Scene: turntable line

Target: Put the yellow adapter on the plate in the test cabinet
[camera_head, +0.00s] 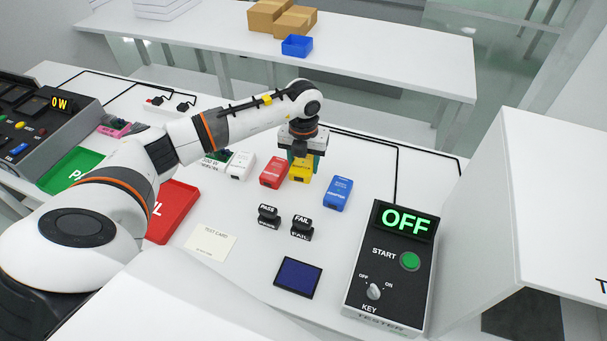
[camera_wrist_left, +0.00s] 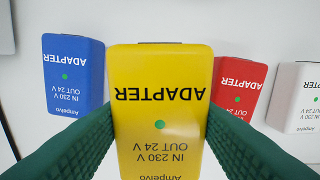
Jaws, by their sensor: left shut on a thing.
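The yellow adapter (camera_head: 301,171) is on the white table between the red adapter (camera_head: 273,172) and the blue adapter (camera_head: 338,193). My left gripper (camera_head: 301,156) comes down on it from above. In the left wrist view, the yellow adapter (camera_wrist_left: 160,105) fills the space between the green fingers, which are shut on its sides. I cannot tell whether it is lifted clear of the table. The test cabinet is not clear to me; a white box-like body (camera_head: 545,190) stands at the right, and no plate shows in it. My right gripper is not in view.
A white adapter (camera_head: 240,165) stands left of the red one. PASS and FAIL stamps (camera_head: 302,227), a dark blue pad (camera_head: 298,278) and a test card (camera_head: 211,242) lie in front. A tester (camera_head: 390,270) reading OFF stands at the right, a red tray (camera_head: 172,212) at the left.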

